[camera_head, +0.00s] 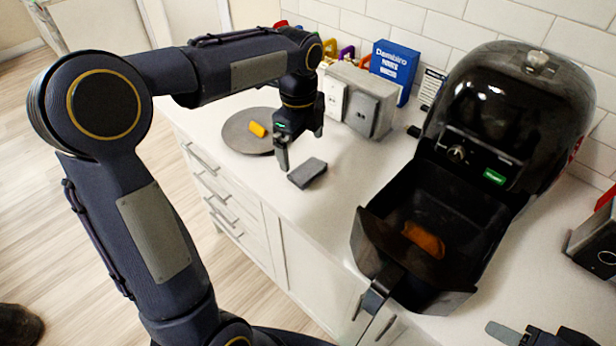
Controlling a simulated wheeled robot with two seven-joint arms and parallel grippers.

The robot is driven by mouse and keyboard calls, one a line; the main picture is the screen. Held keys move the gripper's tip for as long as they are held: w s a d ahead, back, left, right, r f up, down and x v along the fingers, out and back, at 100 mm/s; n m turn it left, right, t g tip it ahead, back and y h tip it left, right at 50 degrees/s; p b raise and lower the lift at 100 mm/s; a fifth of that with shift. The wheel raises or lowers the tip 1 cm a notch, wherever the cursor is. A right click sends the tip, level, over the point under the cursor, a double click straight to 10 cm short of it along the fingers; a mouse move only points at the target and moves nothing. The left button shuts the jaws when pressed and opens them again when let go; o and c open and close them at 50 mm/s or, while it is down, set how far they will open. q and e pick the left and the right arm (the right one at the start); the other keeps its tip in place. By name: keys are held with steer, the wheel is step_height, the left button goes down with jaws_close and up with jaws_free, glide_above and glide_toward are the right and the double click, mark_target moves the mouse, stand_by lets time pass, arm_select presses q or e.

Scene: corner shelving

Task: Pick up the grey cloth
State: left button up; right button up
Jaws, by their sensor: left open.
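The grey cloth (307,172) is a small dark-grey folded piece lying flat on the white counter, left of the air fryer. My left gripper (299,149) is open and empty, pointing down just above and behind the cloth. One finger shows on the left and the other on the right; the exact gap to the cloth is hard to judge. Part of what looks like my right gripper (540,335) shows at the bottom right edge, mostly cut off, and its jaws cannot be made out.
A round grey plate (238,137) with an orange piece (257,129) lies left of the gripper. A black air fryer (505,120) has its drawer (378,248) pulled out, with an orange piece (424,240) inside.

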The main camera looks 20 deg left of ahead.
mark_target(309, 167)
arm_select(q)
steer(key=shift+w+d+f+m, duration=0.2)
steer(key=shift+w+f+m, duration=0.5)
steer(key=shift+w+f, duration=0.15)
steer(key=f, duration=0.7)
steer(key=shift+w+d+f, duration=0.1)
steer(key=shift+w+f, duration=0.05)
steer(key=shift+w, duration=0.1)
steer(key=c, duration=0.9)
